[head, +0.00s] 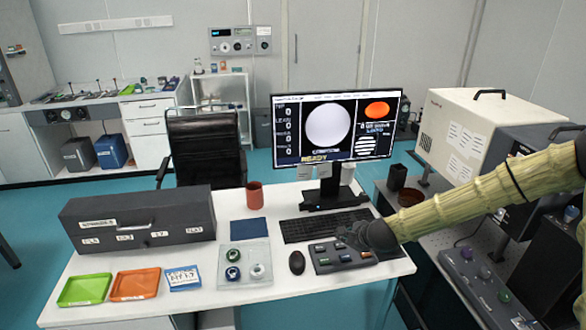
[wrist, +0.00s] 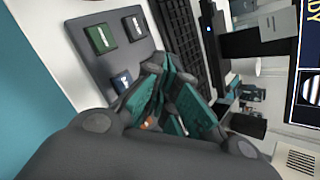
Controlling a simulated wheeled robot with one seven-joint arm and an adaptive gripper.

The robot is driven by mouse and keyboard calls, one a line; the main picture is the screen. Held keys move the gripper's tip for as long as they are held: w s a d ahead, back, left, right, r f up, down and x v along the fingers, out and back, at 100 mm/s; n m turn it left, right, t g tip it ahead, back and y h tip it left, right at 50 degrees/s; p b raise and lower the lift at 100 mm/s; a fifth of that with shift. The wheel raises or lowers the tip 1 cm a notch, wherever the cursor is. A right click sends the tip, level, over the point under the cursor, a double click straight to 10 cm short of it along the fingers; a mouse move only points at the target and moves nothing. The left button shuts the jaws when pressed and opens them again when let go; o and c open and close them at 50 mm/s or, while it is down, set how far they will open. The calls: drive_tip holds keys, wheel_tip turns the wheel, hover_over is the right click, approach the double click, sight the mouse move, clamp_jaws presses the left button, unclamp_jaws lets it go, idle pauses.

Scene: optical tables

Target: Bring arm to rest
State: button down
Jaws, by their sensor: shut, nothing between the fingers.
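My arm reaches in from the right in the head view, wrapped in a yellowish ribbed sleeve. My gripper (head: 350,237) is shut and empty, at the rear edge of the grey button box (head: 343,262) on the white desk. In the wrist view the dark gripper fingers with teal pads (wrist: 165,85) come together with nothing between them. The button box also shows there (wrist: 88,72), with green, dark and blue keys beside the fingers. I cannot tell whether the fingers touch the box.
The keyboard (head: 318,226) and monitor (head: 330,125) stand just behind my gripper; the mouse (head: 297,262) is to its left. A beige instrument (head: 465,130) stands beyond my arm. Green (head: 85,289) and orange (head: 135,284) trays and a clear tray with round parts (head: 223,282) lie further left.

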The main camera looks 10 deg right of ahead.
drive_tip(key=s+a+f+n, duration=0.1)
drive_tip(key=s+a+f, duration=0.1)
drive_tip(key=s, duration=0.1)
drive_tip(key=s+a+f+n+g, duration=0.1)
drive_tip(key=s+a+f+n, duration=0.1)
drive_tip(key=s+f, duration=0.1)
drive_tip(key=s+a+f+n+g, duration=0.1)
drive_tip(key=s+a+f+n, duration=0.1)
drive_tip(key=f, duration=0.1)
drive_tip(key=shift+s+f, duration=0.1)
drive_tip(key=shift+s, duration=0.3)
drive_tip(key=s+a+f+n+g, duration=0.35)
drive_tip(key=s+f+n, duration=0.35)
drive_tip(key=s, duration=0.7)
drive_tip(key=s+d+f+n+g+h, duration=0.1)
drive_tip(key=s+n, duration=0.5)
drive_tip(key=s, duration=0.6)
drive_tip(key=s+d+f+n+g+h, duration=0.1)
drive_tip(key=s+f+n, duration=0.3)
drive_tip(key=s, duration=0.9)
drive_tip(key=shift+s+d+n+g, duration=0.2)
drive_tip(key=shift+d+n+g, duration=0.25)
drive_tip(key=shift+n+g, duration=0.4)
drive_tip(key=shift+f, duration=0.1)
